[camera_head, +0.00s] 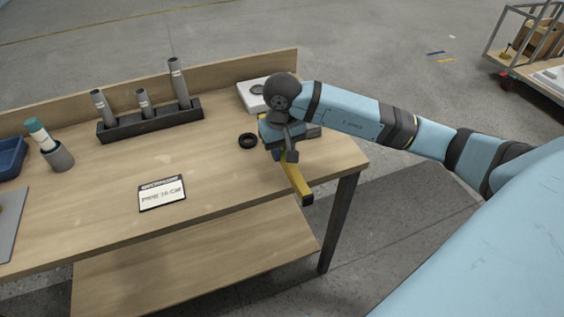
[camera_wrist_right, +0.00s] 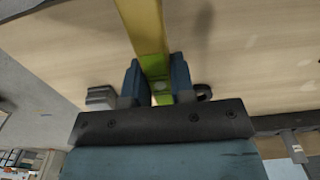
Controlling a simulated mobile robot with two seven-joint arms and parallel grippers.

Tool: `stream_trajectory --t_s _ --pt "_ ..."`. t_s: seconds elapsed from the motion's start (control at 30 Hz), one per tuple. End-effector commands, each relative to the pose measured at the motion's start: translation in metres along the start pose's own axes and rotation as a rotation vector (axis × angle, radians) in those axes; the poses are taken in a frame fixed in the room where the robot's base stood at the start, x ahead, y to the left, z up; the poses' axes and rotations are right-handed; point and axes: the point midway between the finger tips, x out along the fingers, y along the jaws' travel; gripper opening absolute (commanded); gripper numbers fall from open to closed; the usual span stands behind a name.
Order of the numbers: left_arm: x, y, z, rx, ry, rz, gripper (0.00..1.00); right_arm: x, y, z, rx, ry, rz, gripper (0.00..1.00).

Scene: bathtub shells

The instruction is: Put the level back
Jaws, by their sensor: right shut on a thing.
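The level is a yellow bar (camera_head: 299,183) with a dark end cap, near the right end of the workbench. My right gripper (camera_head: 284,154) is shut on it from above. In the right wrist view, the level (camera_wrist_right: 143,25) runs up the picture between the two blue fingers (camera_wrist_right: 158,80), with a green part between them. Its shadow lies apart from it on the wood, so it seems held above the bench. In the head view its near end reaches the front edge. The gripper and wrist hide its far part. My left gripper is out of view.
On the workbench (camera_head: 105,210), a black ring (camera_head: 248,141) lies left of my right gripper and a grey block (camera_head: 313,131) right of it. A white box (camera_head: 251,96), a dark rack (camera_head: 150,122) with grey tubes, a label card (camera_head: 162,194) and a grey cup (camera_head: 59,157) stand around.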

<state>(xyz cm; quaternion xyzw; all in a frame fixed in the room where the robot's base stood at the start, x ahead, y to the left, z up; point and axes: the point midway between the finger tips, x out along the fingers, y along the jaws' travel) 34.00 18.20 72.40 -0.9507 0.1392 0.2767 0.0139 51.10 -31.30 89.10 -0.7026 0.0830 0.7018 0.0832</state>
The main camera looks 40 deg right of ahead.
Motion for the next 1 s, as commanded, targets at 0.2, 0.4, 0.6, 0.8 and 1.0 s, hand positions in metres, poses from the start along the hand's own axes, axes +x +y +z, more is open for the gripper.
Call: stream_trajectory --t_s 0.2,0.4,0.6,0.8,1.0 --pt "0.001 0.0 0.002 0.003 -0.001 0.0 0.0 0.027 0.0 0.001 0.002 -0.004 -0.001 0.0" --pt "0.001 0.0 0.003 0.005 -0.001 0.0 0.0 0.043 0.0 0.0 0.0 0.0 0.0 0.0" --pt "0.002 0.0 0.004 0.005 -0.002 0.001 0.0 0.043 0.0 0.0 0.0 0.0 0.0 0.0" --pt "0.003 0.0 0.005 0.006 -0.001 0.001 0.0 0.045 0.0 0.0 0.0 0.0 0.0 0.44" --pt "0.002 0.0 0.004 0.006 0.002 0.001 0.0 0.045 0.0 0.0 0.0 0.0 0.0 0.49"
